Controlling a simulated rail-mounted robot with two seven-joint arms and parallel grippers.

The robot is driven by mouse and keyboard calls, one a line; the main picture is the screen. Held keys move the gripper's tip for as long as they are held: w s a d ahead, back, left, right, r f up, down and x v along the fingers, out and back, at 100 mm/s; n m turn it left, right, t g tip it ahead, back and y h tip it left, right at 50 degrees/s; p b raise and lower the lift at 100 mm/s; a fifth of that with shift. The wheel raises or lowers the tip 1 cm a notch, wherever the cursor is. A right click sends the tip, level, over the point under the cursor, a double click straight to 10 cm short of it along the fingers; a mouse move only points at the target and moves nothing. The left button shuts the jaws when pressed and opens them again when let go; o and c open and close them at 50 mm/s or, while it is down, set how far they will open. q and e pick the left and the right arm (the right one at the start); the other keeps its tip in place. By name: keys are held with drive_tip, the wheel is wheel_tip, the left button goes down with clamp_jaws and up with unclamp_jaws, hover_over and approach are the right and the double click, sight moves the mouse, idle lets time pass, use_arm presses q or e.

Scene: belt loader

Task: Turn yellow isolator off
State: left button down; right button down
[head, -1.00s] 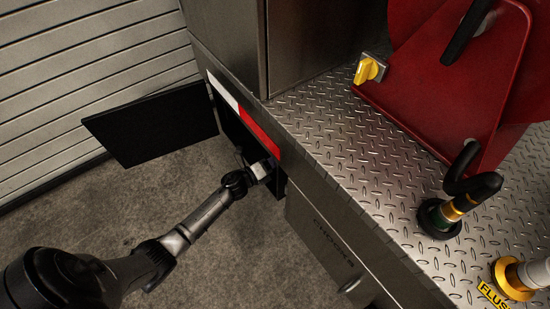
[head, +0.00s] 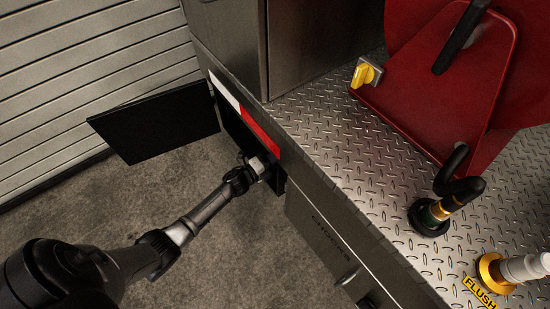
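A yellow rotary knob (head: 364,75) on a small grey plate sits at the left edge of the red reel frame, on the deck. Which way its handle counts as on or off, I cannot tell. My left gripper (head: 270,173) is far from this knob, lower down at the vehicle's side, at the mouth of an open compartment (head: 232,118). Its fingertips are dark and partly hidden by the compartment edge, so I cannot tell whether they are open. The compartment's inside is hidden. My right gripper is out of view.
A closed grey drawer front (head: 325,245) lies right of the opening. The tread-plate deck (head: 340,135) carries a red reel frame (head: 440,90), a black hose nozzle (head: 450,205) and a yellow-collared fitting (head: 497,272).

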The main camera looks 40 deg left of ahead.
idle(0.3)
use_arm(q)
drive_tip(key=c, duration=1.1)
unclamp_jaws()
drive_tip(key=p+v, duration=0.4)
drive_tip(key=v, duration=1)
drive_tip(key=shift+w, duration=0.1)
